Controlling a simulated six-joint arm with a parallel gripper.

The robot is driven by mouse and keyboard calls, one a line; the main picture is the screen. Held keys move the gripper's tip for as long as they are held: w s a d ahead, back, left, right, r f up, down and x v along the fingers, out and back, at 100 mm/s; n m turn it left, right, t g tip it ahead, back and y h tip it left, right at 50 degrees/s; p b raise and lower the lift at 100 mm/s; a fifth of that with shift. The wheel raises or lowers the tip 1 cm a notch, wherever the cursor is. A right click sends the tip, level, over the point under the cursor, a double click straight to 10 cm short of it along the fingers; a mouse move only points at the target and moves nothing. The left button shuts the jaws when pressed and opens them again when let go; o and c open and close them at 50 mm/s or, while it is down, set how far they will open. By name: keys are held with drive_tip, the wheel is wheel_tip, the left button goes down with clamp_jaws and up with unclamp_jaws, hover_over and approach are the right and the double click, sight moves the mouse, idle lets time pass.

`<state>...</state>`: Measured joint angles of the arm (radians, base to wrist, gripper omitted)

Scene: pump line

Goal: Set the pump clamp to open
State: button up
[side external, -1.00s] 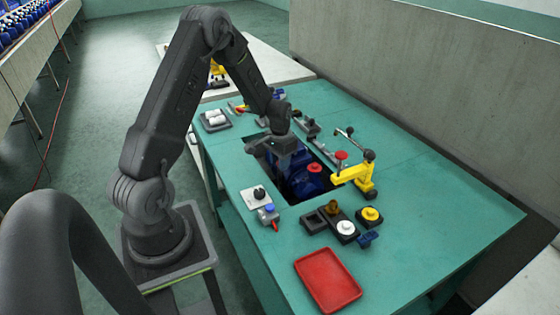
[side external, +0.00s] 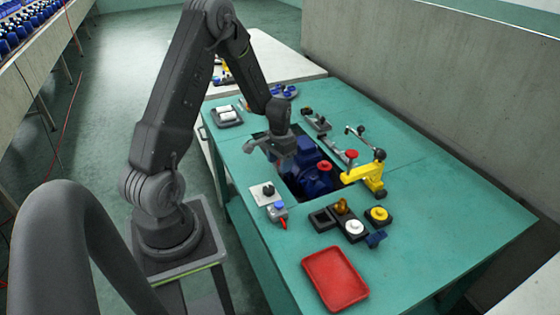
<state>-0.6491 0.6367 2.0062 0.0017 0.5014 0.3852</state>
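The blue pump (side external: 313,180) with a red cap (side external: 325,166) sits in the dark rectangular opening of the green bench. Beside its right edge stands a yellow clamp (side external: 368,177) with a red knob (side external: 351,155), a black ball and a thin metal lever. The yellow arm reaches toward the pump; whether the clamp is open or closed is too small to tell. My gripper (side external: 283,150) hangs over the far left part of the opening, left of the clamp and apart from it. It partly hides the pump. Its fingers are too small to tell open from shut.
A red tray (side external: 335,279) lies at the near side. Black holders with a white knob (side external: 354,227) and a yellow knob (side external: 379,214) stand behind it. A white plate with a black knob (side external: 268,191) is left of the opening. The bench's right side is clear.

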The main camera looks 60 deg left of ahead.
wheel_tip(320, 180, up, 14)
idle(0.6)
drive_tip(key=s+d+r+m+t, duration=0.1)
drive_tip(key=s+d+r, duration=0.1)
drive_tip(key=d+r, duration=0.45)
drive_tip(key=s+d+r+m+t, duration=0.15)
drive_tip(key=d+r, duration=0.25)
drive_tip(key=d, duration=0.5)
drive_tip(key=s+d+r+t, duration=0.2)
drive_tip(key=s+d+t, duration=0.1)
drive_tip(key=s+d, duration=0.6)
drive_tip(key=shift+s+r, duration=0.3)
drive_tip(key=shift+s, duration=0.3)
drive_tip(key=shift+m, duration=0.25)
